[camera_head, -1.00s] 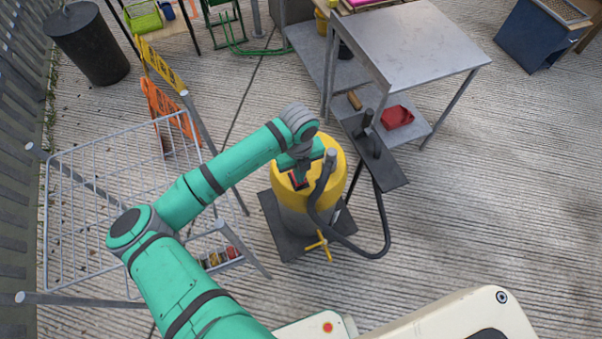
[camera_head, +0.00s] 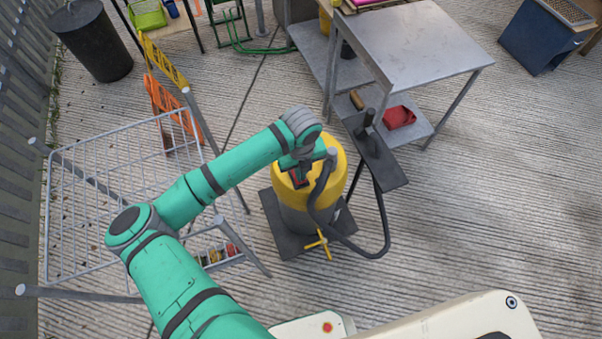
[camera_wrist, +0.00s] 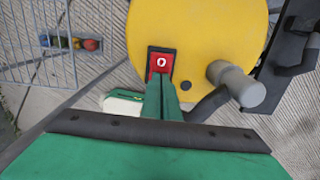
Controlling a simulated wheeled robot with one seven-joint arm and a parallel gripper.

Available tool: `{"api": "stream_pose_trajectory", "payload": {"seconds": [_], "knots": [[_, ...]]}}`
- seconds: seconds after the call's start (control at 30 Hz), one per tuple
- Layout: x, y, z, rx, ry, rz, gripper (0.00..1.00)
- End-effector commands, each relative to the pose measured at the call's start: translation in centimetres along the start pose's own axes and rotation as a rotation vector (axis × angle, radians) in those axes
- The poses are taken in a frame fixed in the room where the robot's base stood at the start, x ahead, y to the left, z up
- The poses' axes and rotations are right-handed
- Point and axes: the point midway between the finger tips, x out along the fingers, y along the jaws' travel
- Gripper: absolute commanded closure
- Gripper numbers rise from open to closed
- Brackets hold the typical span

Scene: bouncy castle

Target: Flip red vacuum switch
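The vacuum (camera_head: 337,165) is a yellow-topped canister with a grey body, standing on a dark mat (camera_head: 276,222) in the head view. A dark hose loops from it to the right. In the wrist view its yellow lid (camera_wrist: 200,30) fills the upper middle. The red switch (camera_wrist: 161,62), with a white mark, sits in a dark frame at the lid's near edge. My gripper (camera_wrist: 162,78) has its green fingers close together, with their tips at the switch's lower edge. I cannot tell whether they touch it. In the head view my gripper (camera_head: 300,180) is over the lid.
A white wire rack (camera_head: 120,190) stands to the left. A metal table (camera_head: 415,45) with a lower shelf holding a red tray (camera_head: 398,117) stands behind right. A dark narrow stand (camera_head: 385,165) is close to the vacuum's right. Bare concrete lies further right.

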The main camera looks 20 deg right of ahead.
Motion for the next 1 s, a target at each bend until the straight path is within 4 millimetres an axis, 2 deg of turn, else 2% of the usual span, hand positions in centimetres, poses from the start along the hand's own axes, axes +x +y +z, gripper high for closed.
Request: {"api": "stream_pose_trajectory", "payload": {"seconds": [0.03,0.3,0.47,0.63,1.0], "knots": [[0.3,0.6,1.3,-0.019,-0.024,0.009,1.0],[0.1,0.6,1.4,-0.02,-0.027,0.007,1.0],[-1.4,0.3,1.1,-0.013,-0.022,0.004,1.0],[-4.5,-0.2,0.4,0.002,-0.01,-0.002,1.0],[-11.8,-0.3,0.2,0.004,-0.008,-0.003,1.0]]}}
